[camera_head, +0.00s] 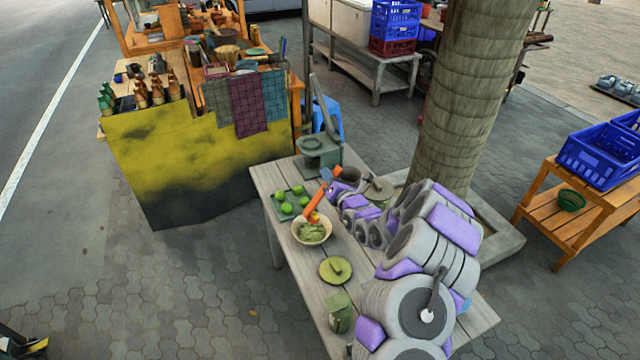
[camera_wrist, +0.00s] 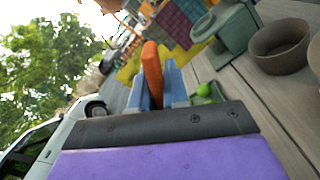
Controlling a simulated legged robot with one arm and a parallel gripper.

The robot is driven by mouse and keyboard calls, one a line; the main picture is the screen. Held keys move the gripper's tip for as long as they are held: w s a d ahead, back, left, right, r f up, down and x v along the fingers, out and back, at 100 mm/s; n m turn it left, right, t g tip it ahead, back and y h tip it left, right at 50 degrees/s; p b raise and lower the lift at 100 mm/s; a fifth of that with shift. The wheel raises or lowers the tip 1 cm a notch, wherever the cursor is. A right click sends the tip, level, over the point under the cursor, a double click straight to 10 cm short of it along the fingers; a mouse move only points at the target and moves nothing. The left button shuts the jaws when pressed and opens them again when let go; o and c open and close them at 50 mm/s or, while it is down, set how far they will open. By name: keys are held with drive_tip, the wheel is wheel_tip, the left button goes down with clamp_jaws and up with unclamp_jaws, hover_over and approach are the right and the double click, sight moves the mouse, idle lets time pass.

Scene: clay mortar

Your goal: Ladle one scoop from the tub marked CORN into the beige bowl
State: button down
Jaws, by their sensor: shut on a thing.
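My gripper (camera_head: 328,178) is shut on an orange ladle (camera_head: 316,200), whose handle stands between the blue fingers in the wrist view (camera_wrist: 152,70). The ladle slants down toward the beige bowl (camera_head: 298,236), with its lower end over the bowl's far rim; whether it touches is unclear. The bowl holds a pale green mass. A dark round pot (camera_head: 350,174) stands just beyond my gripper, partly hidden by my arm. A grey-brown pot (camera_wrist: 279,48) shows in the wrist view. No CORN marking is readable, and my arm covers much of the table's right side.
A tray with green limes (camera_head: 287,208) lies left of the bowl. A green press (camera_head: 320,155) stands behind. A round green lid (camera_head: 335,270) and a green canister (camera_head: 341,318) are nearer on the wooden table (camera_head: 300,272). A tree trunk (camera_head: 465,100) rises behind my arm.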

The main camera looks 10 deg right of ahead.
drive_tip(key=w+d+f+m+b, duration=0.1)
drive_tip(key=d+f+m+b, duration=0.1)
drive_tip(key=d+f+m, duration=0.2)
drive_tip(key=shift+d+m+b, duration=0.35)
drive_tip(key=shift+d+m, duration=0.05)
drive_tip(key=shift+d, duration=0.2)
drive_tip(key=shift+r, duration=0.15)
idle(0.4)
